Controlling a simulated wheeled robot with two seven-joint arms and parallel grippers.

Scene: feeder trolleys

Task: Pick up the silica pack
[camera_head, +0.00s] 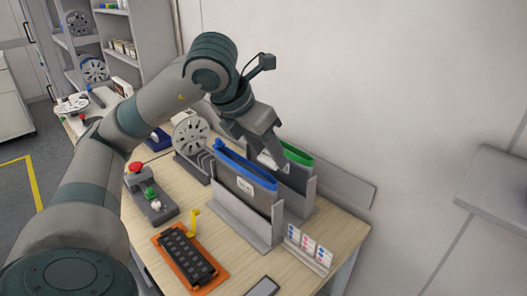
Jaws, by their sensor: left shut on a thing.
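My left arm reaches in from the left, and its gripper (273,157) points down at the two dark pouches on the table. The gripper is shut on a small whitish piece, likely the silica pack (267,161), just behind the blue-topped pouch and beside the green-topped one. The fingers and the pouch rim hide much of it, so its full shape cannot be told. My right gripper is not in view.
A blue-topped pouch (243,184) and a green-topped pouch (297,154) stand in grey holders. A reel (190,134), a button box (152,203), an orange tray (163,247) and a label stand (309,248) share the wooden table. A wall rises behind.

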